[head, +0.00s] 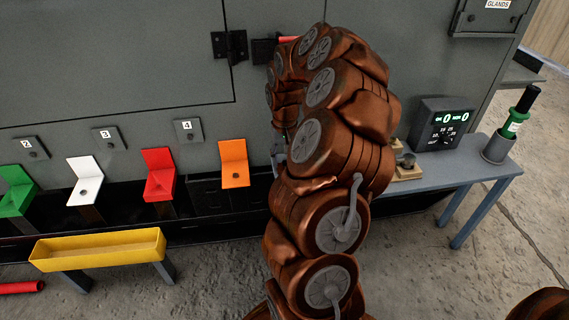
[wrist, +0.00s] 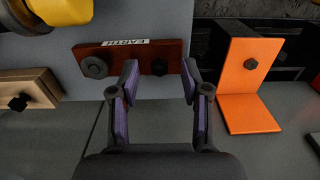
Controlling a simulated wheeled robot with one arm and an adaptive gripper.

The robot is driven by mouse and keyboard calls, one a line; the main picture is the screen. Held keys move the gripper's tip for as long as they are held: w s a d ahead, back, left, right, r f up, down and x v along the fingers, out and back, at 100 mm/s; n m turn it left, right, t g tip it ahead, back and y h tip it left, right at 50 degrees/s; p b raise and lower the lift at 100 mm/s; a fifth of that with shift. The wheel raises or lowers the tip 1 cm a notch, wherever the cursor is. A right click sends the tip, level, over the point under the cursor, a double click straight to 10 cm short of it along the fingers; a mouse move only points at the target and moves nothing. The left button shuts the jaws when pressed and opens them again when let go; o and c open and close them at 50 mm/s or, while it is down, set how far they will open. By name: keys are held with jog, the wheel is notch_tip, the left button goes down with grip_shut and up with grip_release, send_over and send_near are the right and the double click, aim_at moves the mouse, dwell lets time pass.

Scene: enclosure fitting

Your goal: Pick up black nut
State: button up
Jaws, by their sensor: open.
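Other black nuts show on the orange bracket (wrist: 252,95) to the right and on a pale wooden block (wrist: 38,85) to the left. In the head view my arm hides the gripper and the EARTH block. A dark nut also shows on the orange bracket (head: 234,150) there.
A larger grey round piece (wrist: 95,67) is on the EARTH block, left of the fingers. Red (head: 159,165), white (head: 86,168) and green (head: 15,198) brackets and a yellow tray (head: 100,262) stand left. A bench (head: 470,162) with a black meter (head: 443,122) is right.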

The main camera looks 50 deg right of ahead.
dwell(0.3)
jog(key=c, duration=0.8)
jog(key=shift+r, duration=0.25)
grip_shut()
notch_tip(320, 180, up, 13)
jog(key=p, duration=0.4)
jog(key=shift+a, duration=0.1)
